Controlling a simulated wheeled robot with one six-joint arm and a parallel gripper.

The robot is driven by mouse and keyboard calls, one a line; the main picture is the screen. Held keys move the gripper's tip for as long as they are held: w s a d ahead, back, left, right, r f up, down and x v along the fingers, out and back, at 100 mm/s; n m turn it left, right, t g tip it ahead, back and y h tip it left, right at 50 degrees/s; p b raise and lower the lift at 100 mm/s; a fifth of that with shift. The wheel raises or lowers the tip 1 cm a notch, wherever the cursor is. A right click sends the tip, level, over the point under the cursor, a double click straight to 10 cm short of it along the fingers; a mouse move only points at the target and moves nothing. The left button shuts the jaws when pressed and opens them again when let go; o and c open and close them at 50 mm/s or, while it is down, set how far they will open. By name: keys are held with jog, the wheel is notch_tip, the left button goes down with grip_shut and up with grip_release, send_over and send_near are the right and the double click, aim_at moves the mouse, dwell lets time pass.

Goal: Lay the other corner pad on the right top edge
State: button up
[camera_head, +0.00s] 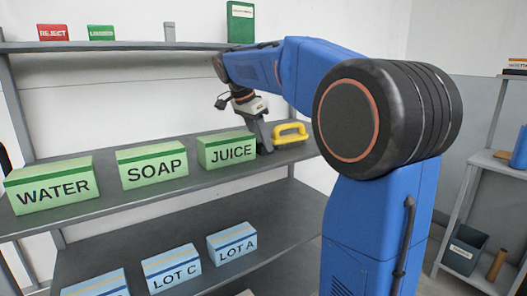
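My gripper (264,147) points down at the middle shelf (140,200), just right of the green JUICE box (228,151). Its fingers are small and partly dark, and I cannot tell whether they are apart or hold anything. A yellow looped, handle-like object (290,134) lies on the shelf close to the right of the fingers; I cannot tell whether they touch. I cannot make out any corner pad or the load with the right top edge for certain.
Green SOAP (152,167) and WATER (50,187) boxes stand left of JUICE. Blue LOT C (172,268) and LOT A (232,243) boxes sit on the shelf below. An upper shelf (130,46) runs above. Another rack (452,230) stands at right.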

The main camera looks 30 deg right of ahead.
jog(key=shift+r, duration=0.1)
jog(key=shift+c, duration=0.4)
notch_tip(320, 180, up, 10)
